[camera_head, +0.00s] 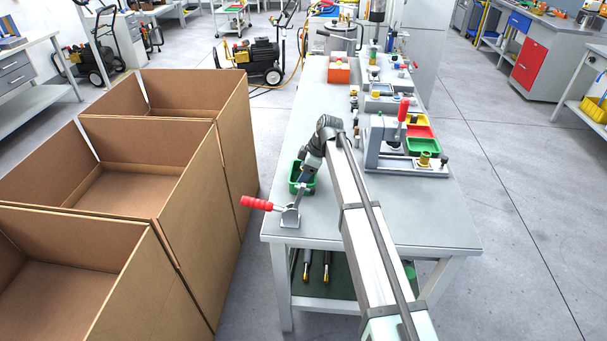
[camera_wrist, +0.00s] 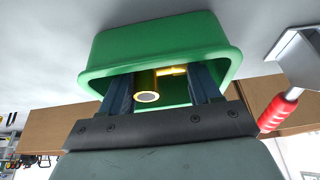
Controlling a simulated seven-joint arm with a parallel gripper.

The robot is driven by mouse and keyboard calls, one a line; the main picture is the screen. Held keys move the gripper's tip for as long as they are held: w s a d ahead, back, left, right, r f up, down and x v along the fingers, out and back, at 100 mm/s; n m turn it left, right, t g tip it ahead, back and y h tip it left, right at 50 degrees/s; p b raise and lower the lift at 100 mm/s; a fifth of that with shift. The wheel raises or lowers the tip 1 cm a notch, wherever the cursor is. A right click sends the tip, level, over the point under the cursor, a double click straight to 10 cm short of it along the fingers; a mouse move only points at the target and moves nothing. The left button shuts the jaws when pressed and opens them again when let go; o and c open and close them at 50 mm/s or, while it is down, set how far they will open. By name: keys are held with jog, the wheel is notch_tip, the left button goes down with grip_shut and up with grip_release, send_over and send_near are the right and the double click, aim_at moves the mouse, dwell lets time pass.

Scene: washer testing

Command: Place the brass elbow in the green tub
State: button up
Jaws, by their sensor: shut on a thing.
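The green tub (camera_wrist: 160,45) fills the upper middle of the wrist view, with its opening facing my gripper. My gripper (camera_wrist: 165,90) is at the tub's opening, its two dark fingers reaching in past the near rim. The brass elbow (camera_wrist: 147,97) sits between the fingers, its round open end facing the camera, and my gripper is shut on it. In the head view the green tub (camera_head: 296,186) stands near the left front of the bench, and my gripper (camera_head: 303,182) is over it. My arm hides part of the tub, and the elbow cannot be made out there.
A toggle clamp with a red handle (camera_head: 257,203) stands just in front of the tub, close to my gripper. A grey test fixture (camera_head: 400,150) stands right of my arm. Open cardboard boxes (camera_head: 195,210) stand left of the bench (camera_head: 440,225). The bench's front right is clear.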

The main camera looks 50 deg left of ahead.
jog(key=shift+f, duration=0.1)
jog(key=o, duration=0.9)
jog(key=v, duration=1.2)
